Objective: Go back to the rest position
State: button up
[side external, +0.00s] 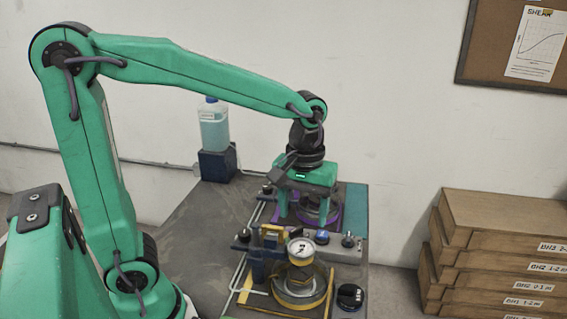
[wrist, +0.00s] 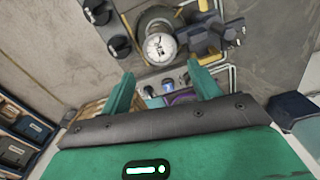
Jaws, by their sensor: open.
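My green gripper (side external: 307,212) points down over the far part of the bench in the side view. Its two fingers stand apart, on either side of a round dark cell with purple trim (side external: 318,210). I cannot tell whether they touch it. In the wrist view my gripper (wrist: 163,78) shows two spread green fingers, with part of the purple trim (wrist: 181,97) between them, mostly hidden by the gripper body.
A dial gauge (side external: 301,250) stands on a round cell at the near side of the bench (side external: 205,230), with knobs and yellow-and-blue fittings around it. A bottle (side external: 213,125) sits on a dark block at the back. Wooden boxes (side external: 500,230) are stacked at right.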

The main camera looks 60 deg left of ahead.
dwell(0.3)
jog(key=s+a+r+m+t, duration=0.1)
jog(key=s+a+m+t, duration=0.1)
jog(key=s+m, duration=0.1)
jog(key=s+a+r+m+t, duration=0.2)
jog(key=s+a+m+t, duration=0.1)
jog(key=s, duration=0.3)
jog(key=shift+s+r+m+t, duration=0.2)
jog(key=shift+r+m+t, duration=0.1)
jog(key=shift+m, duration=0.3)
jog(key=o, duration=0.8)
jog(key=shift+w+d+r, duration=0.1)
jog(key=shift+r, duration=0.05)
jog(key=shift+o, duration=0.2)
jog(key=w+d+r+n+g, duration=0.5)
jog(key=w+r+n, duration=0.1)
jog(key=w+n, duration=0.3)
jog(key=shift+g, duration=0.3)
jog(key=shift+f, duration=0.15)
